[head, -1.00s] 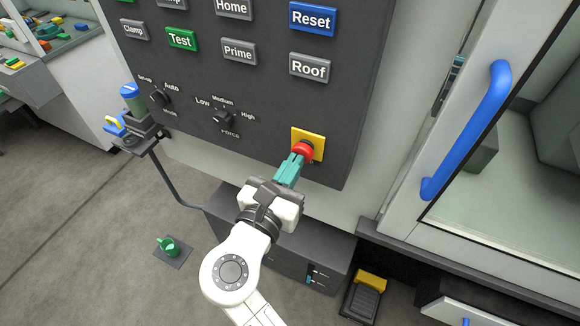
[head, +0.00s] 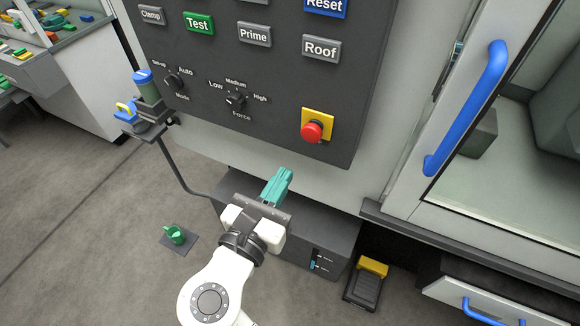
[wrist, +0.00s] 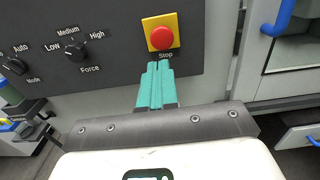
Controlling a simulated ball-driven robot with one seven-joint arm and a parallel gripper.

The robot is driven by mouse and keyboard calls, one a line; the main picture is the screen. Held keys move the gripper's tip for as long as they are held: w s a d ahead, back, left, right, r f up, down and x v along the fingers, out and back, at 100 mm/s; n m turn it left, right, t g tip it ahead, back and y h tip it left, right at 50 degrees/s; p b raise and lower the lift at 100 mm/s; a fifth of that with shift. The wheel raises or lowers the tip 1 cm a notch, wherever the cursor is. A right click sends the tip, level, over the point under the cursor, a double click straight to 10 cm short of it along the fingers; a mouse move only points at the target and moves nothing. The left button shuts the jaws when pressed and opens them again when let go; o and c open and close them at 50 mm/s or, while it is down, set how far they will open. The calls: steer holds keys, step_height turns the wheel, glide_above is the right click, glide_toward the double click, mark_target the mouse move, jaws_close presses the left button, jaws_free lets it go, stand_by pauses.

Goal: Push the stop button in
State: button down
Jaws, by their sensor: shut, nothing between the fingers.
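The stop button (head: 312,131) is a red round knob on a yellow square plate at the lower right of the dark control panel. In the wrist view the stop button (wrist: 161,37) is near the top centre, with the word "Stop" below it. My gripper (head: 285,174) has teal fingers held together with nothing between them. In the head view it is below and left of the button, apart from it. In the wrist view my gripper (wrist: 158,66) points up toward the button. How far the button sits in is hard to tell.
The panel also bears a Force knob (head: 236,98), a Mode knob (head: 174,80) and several labelled keys such as Test (head: 198,23). A blue door handle (head: 467,108) is to the right. A grey box (head: 318,236) and a pedal (head: 367,283) are below.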

steer(key=shift+b+v, duration=0.3)
steer(key=shift+v, duration=2)
steer(key=d+f+m+g, duration=0.5)
steer(key=d+f+m, duration=0.2)
steer(key=d, duration=0.4)
steer(key=d+f+m+g, duration=0.4)
steer(key=d+f+m, duration=0.35)
steer(key=d, duration=0.35)
steer(key=s+d+f+m+g+y, duration=0.3)
steer(key=s+d+f+m, duration=0.2)
steer(key=s+m, duration=0.4)
steer(key=s+d+f+m+g+y, duration=0.3)
steer(key=s+d+f+m+g, duration=0.1)
steer(key=s+m, duration=0.5)
steer(key=shift+s+d+f, duration=0.5)
steer(key=shift+s+d, duration=0.05)
steer(key=shift+d, duration=0.7)
steer(key=c, duration=1.9)
jaws_free()
steer(key=shift+m, duration=0.25)
